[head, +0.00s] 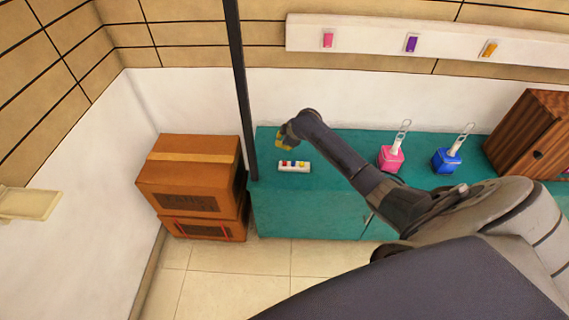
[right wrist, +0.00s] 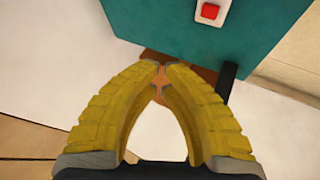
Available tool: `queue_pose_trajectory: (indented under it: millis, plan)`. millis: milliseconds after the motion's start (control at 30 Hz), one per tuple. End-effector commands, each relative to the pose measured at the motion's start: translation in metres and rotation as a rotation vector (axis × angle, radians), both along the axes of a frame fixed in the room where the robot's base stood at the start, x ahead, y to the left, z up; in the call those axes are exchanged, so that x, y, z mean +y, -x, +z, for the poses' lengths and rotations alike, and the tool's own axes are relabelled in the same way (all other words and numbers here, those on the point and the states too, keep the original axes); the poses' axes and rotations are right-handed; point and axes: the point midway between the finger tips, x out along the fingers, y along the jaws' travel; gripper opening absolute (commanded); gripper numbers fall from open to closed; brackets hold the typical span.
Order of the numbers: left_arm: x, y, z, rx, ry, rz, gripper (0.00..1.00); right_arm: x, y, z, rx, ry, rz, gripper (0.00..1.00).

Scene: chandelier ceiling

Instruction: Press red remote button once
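The remote (head: 294,168) is a small white block with coloured buttons on top, lying on the teal cabinet near its left end. The red button (head: 285,163) is at its left end. In the right wrist view the red button (right wrist: 210,11) shows at the top edge on the white remote end, the rest cut off. My right gripper (head: 281,141) is above and behind the remote, apart from it. Its yellow fingers (right wrist: 163,68) come together at the tips with nothing between them. My left gripper is not in view.
The teal cabinet (head: 300,205) also holds a pink holder (head: 391,159), a blue holder (head: 446,161) and a wooden box (head: 530,135) to the right. A dark post (head: 240,90) rises left of the remote. Stacked cardboard boxes (head: 190,175) stand beside the cabinet.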

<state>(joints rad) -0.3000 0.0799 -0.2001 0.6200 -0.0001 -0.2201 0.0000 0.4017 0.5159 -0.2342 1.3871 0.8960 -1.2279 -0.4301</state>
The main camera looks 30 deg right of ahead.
Motion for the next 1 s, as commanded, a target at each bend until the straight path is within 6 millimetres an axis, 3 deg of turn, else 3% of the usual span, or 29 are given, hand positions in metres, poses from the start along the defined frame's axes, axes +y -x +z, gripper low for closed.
queue_pose_trajectory:
  millis: [700,1000]
  plan:
    - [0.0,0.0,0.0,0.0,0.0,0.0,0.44,0.0,0.0,-0.069,0.002,-0.001,0.0,0.0]
    - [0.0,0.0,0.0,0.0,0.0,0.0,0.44,0.0,0.0,-0.085,0.001,0.001,0.0,0.0]
